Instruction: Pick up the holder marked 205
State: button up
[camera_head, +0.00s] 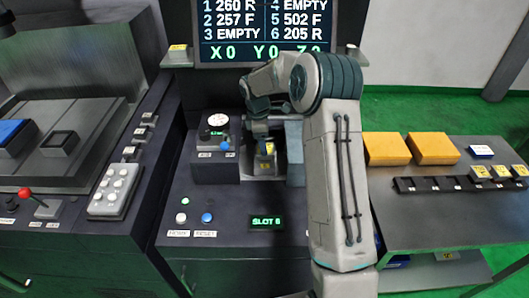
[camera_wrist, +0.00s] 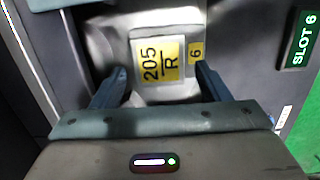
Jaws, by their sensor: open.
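The holder marked 205 (camera_wrist: 158,62) shows in the wrist view as a pale metal block with a yellow-and-white label reading 205 and R. A small yellow tag with a 6 (camera_wrist: 196,53) is beside its label. My gripper (camera_wrist: 162,80) is open, one finger on each side of the label; I cannot tell whether either finger touches the holder. In the head view, a small yellow label on the holder (camera_head: 267,149) shows below my wrist, in the recess of the dark machine console. My arm hides part of this recess.
A screen (camera_head: 275,30) lists 6 as 205 R. A lit SLOT 6 display (camera_head: 267,222) is on the console front. A dial box (camera_head: 216,150) is left of the recess.

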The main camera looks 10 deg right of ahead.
jog(key=shift+d+f+p, duration=0.2)
jog(key=shift+f+p, duration=0.2)
jog(key=shift+f, duration=1.35)
jog(key=c, duration=1)
jog(key=shift+r, duration=0.1)
